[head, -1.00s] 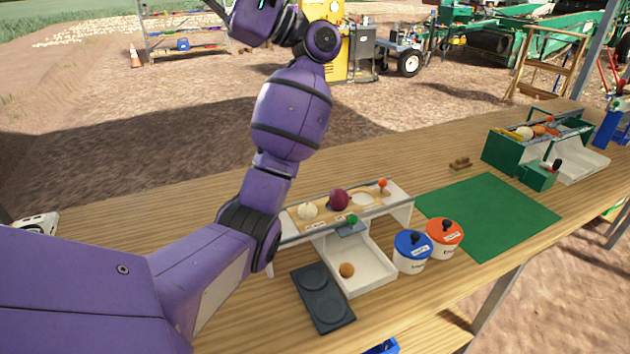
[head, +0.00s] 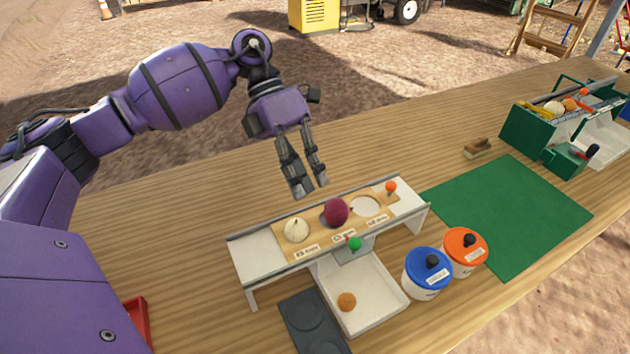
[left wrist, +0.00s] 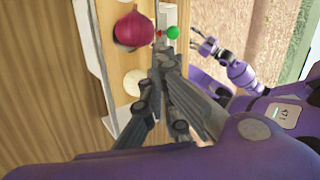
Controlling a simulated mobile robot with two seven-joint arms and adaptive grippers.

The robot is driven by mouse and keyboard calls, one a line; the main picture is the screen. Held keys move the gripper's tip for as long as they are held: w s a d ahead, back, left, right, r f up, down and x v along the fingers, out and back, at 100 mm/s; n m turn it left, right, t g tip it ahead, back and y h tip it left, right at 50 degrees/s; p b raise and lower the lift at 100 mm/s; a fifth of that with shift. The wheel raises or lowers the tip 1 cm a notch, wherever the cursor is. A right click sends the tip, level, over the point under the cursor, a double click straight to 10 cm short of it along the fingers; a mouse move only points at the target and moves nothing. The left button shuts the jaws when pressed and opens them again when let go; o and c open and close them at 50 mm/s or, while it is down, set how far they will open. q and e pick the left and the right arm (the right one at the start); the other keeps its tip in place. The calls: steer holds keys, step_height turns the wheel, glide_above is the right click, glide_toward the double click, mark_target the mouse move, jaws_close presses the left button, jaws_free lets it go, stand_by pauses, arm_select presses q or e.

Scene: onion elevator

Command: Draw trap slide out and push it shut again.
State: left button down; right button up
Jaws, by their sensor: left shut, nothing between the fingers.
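The trap slide is a grey plate with a green knob (head: 354,244) at the front of a white raised bench (head: 255,254), above a white tray (head: 381,288). The green knob (left wrist: 172,31) also shows in the left wrist view, near the red onion. My left gripper (head: 311,187) is shut and empty, pointing down just behind the bench, apart from the green knob. My right gripper (left wrist: 205,45) shows only in the left wrist view, small, beyond the green knob, with its fingers apart.
A white onion (head: 296,230) and a red onion (head: 336,212) sit on the bench's wooden board. A brown onion (head: 347,302) lies in the tray. Blue-lidded (head: 427,272) and orange-lidded (head: 465,251) tubs stand right. A green mat (head: 510,210) is clear.

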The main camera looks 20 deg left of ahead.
mark_target(329, 242)
arm_select(q)
steer(key=shift+s+d+f, duration=0.35)
steer(key=shift+s+d, duration=0.15)
steer(key=shift+d, duration=0.05)
steer(key=shift+s+d+f, duration=0.35)
steer(key=shift+s+d, duration=0.1)
steer(key=shift+d, duration=0.1)
steer(key=p+x, duration=0.1)
steer(key=x, duration=0.5)
steer(key=shift+w+d+f, duration=0.1)
steer(key=shift+f, duration=0.1)
steer(key=shift+d+f+p, duration=0.2)
steer(key=shift+f+p, duration=0.1)
steer(key=shift+f, duration=0.1)
arm_select(e)
steer(key=shift+d+r, duration=0.15)
steer(key=shift+r, duration=0.75)
arm_select(q)
steer(key=shift+d, duration=0.1)
steer(key=s+d+p, duration=0.2)
steer(key=s+d, duration=0.3)
steer(key=d, duration=0.2)
steer(key=shift+s, duration=0.35)
arm_select(e)
step_height(329, 242, up, 2)
steer(key=shift+w+r, duration=0.1)
steer(key=shift+w, duration=0.1)
